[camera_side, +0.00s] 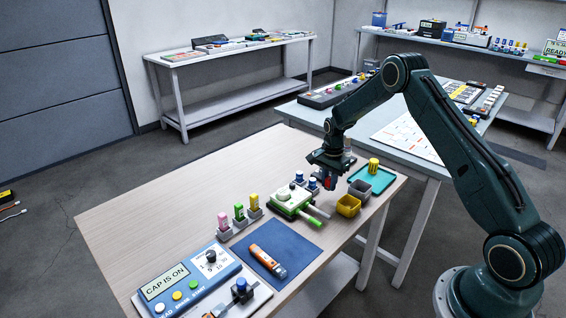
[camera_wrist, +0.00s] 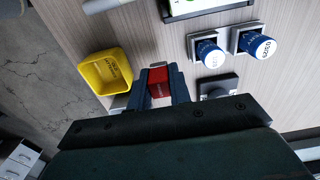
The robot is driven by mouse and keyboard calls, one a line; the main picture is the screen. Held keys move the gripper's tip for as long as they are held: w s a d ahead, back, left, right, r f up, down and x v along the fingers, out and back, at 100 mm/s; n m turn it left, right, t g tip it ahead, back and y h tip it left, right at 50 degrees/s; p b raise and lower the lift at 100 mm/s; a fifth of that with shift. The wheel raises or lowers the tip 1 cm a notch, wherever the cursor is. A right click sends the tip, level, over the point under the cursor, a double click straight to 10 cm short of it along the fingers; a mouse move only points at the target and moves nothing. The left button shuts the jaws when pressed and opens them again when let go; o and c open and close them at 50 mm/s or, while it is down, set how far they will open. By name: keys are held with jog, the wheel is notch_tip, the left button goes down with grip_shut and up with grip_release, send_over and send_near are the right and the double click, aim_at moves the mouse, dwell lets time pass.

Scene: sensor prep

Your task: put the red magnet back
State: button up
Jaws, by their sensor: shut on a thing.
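The red magnet (camera_wrist: 159,82) sits between the two fingers of my gripper (camera_wrist: 159,87) in the wrist view. My gripper is shut on it. In the side view my gripper (camera_side: 329,182) points down over the right part of the wooden table, behind the yellow bin, with a bit of the red magnet showing between its fingers. In the wrist view the yellow bin (camera_wrist: 92,72) is just left of the magnet. A dark square base (camera_wrist: 228,82) with a darker middle lies to the right of the fingers. I cannot tell how high the magnet is above the table.
Two blue-capped cylinders in grey square holders (camera_wrist: 209,52) (camera_wrist: 258,45) stand right of my gripper. A green-and-white device (camera_side: 292,200), the yellow bin (camera_side: 348,206), a dark bin (camera_side: 361,188) and a teal tray (camera_side: 385,181) are close by. A blue mat (camera_side: 262,242) lies nearer the front.

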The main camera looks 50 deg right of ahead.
aim_at(327, 200)
jog(key=shift+f, duration=2.2)
jog(key=shift+f, duration=0.1)
jog(key=o, duration=0.8)
notch_tip(327, 200, up, 12)
jog(key=shift+f, duration=0.2)
jog(key=shift+r, duration=0.3)
